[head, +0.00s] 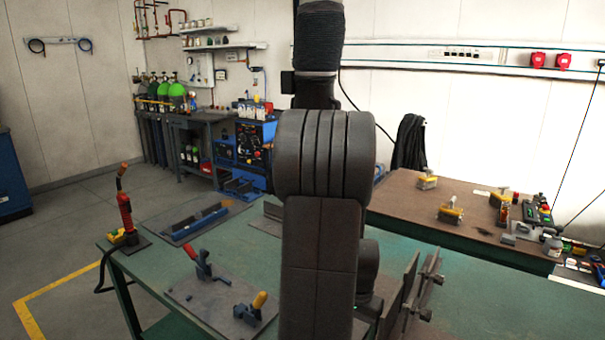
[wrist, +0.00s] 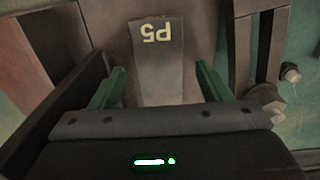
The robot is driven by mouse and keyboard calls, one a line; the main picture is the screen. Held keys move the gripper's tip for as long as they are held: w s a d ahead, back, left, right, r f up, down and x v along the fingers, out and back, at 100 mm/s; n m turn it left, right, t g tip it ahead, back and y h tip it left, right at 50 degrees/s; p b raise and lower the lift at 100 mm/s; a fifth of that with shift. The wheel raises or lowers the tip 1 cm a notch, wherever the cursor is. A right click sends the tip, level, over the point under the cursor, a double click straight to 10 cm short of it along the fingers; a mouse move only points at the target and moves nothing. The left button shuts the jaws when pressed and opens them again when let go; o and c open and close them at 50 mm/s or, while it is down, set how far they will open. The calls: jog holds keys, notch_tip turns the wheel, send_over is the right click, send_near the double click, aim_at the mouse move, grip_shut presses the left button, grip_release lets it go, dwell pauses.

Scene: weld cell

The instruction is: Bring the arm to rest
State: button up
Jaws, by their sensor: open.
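My arm (head: 322,235) stands upright in the middle of the head view and hides part of the green table behind it. My gripper (wrist: 160,84) shows in the wrist view with its two green fingers apart. A grey plate marked P5 (wrist: 157,75) lies in the gap between the fingers, with bare space on either side; its label is upside down. I cannot tell how far the plate is from the fingertips in depth. In the head view the gripper is mostly hidden behind my arm.
Upright dark plates with bolts (head: 427,285) stand on the green table (head: 500,300), close right of my arm. A fixture plate with a red clamp (head: 200,265) and a red torch (head: 126,212) are at left. A brown bench (head: 400,198) stands behind right. The table's right part is clear.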

jog(key=shift+f, duration=0.4)
jog(key=shift+r, duration=0.15)
jog(key=shift+r, duration=0.1)
